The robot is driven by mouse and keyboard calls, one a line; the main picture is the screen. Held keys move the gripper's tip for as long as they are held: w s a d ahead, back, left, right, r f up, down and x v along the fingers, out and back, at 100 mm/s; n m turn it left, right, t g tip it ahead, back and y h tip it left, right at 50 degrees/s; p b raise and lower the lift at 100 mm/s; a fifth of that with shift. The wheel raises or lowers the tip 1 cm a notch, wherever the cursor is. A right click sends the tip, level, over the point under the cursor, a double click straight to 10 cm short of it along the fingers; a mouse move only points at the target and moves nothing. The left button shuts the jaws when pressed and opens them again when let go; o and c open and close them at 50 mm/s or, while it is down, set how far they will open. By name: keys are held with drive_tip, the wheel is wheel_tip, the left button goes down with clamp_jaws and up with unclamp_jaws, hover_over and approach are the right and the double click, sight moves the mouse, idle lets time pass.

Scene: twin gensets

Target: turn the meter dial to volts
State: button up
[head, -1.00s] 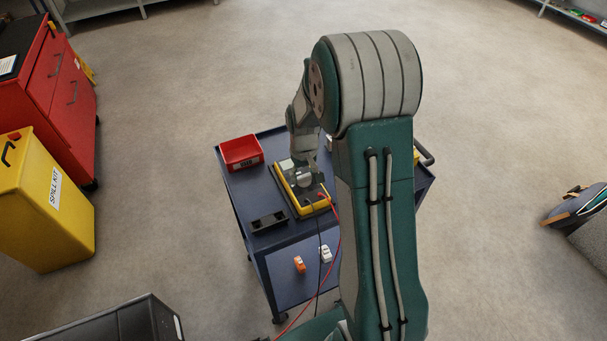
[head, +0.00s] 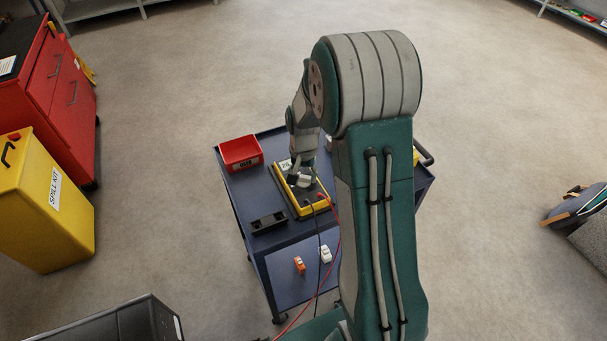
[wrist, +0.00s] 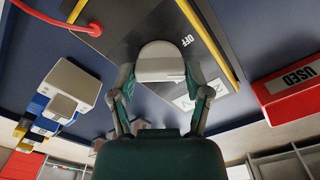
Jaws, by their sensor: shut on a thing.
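The meter (head: 319,208) lies on the blue trolley, a dark panel with yellow edges. In the wrist view its dark face (wrist: 120,35) carries the word OFF to the right of the dial. The dial (wrist: 160,55) is a pale grey knob; it also shows small in the head view (head: 304,181). My gripper (wrist: 160,80) is shut on the dial, one finger on each side. Part of a white display or label (wrist: 212,95) shows beside the right finger. I cannot tell which mark the dial points to.
A red bin (head: 240,153) marked USED in the wrist view (wrist: 290,95) stands on the trolley (head: 258,182). A black holder (head: 269,222) lies left of the meter. Red and dark leads run off its near end. A yellow spill kit (head: 50,205) stands left, with clear floor between.

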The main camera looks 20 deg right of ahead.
sight(302, 176)
drive_tip(key=shift+s+f+m, duration=0.15)
drive_tip(key=shift+m, duration=0.45)
drive_tip(key=o, duration=1.2)
drive_tip(key=shift+a, duration=0.1)
drive_tip(key=shift+c, duration=0.2)
drive_tip(key=shift+r, duration=0.45)
wheel_tip(302, 176, up, 11)
